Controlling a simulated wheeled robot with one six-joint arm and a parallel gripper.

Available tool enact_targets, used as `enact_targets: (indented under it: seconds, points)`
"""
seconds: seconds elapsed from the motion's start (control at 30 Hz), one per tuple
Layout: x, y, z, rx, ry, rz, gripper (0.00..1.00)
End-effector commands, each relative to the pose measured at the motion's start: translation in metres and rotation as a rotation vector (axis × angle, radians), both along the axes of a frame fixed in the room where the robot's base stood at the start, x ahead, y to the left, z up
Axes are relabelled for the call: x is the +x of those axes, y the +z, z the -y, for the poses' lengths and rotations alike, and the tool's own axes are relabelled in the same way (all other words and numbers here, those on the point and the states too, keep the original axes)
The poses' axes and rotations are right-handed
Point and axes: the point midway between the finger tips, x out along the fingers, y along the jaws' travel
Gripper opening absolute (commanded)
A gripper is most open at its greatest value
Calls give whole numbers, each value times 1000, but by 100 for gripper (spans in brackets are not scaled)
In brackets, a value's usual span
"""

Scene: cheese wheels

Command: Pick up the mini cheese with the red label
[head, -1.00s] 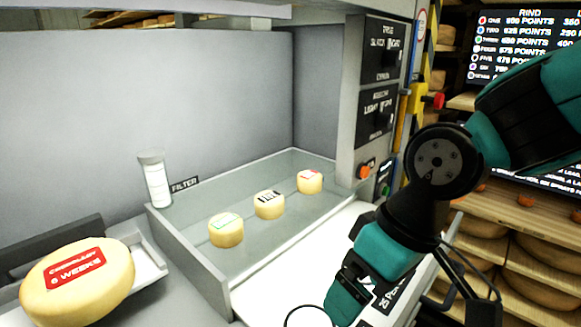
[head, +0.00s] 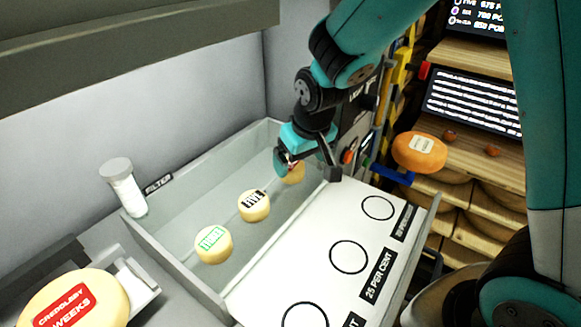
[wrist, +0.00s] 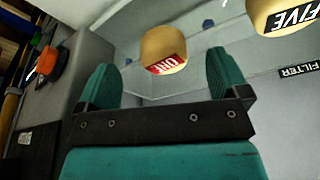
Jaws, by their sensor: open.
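The mini cheese with the red label (wrist: 163,48) sits in the grey tray, between and just beyond my open fingertips in the wrist view. In the head view this cheese (head: 294,174) is partly hidden behind my gripper (head: 296,160). In the wrist view my gripper (wrist: 162,80) has its two teal fingers spread apart with nothing visibly held. I cannot tell whether a finger touches the cheese.
A black-label mini cheese (head: 253,206) and a green-label one (head: 213,244) stand in the same tray (head: 178,262). A white board with printed circles (head: 320,225) lies beside it.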

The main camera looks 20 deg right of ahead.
Motion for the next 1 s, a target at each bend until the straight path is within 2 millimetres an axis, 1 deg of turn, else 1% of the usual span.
enact_targets:
  seconds: [0.03, 0.1, 0.27, 0.33, 0.4, 0.5, 0.6, 0.67, 0.87, 0.9, 0.97, 1.0]
  points:
    - [6, 0, -1, 0, 0, -1, 93]
    - [12, 0, -3, 0, 1, -1, 93]
    - [19, 0, -5, 0, 3, -1, 93]
    - [25, 0, -7, 0, 3, -1, 93]
    - [26, -17, -7, 0, 4, -3, 93]
    - [31, -34, -9, 0, 4, -2, 93]
    - [34, -48, -9, 0, 5, -2, 93]
    - [36, -51, -10, 0, 5, -1, 93]
    - [36, -48, -10, 1, 5, 0, 93]
    - [36, -48, -10, 0, 5, -1, 89]
    - [36, -48, -10, 0, 5, -1, 75]
    - [36, -48, -10, 0, 5, -1, 66]
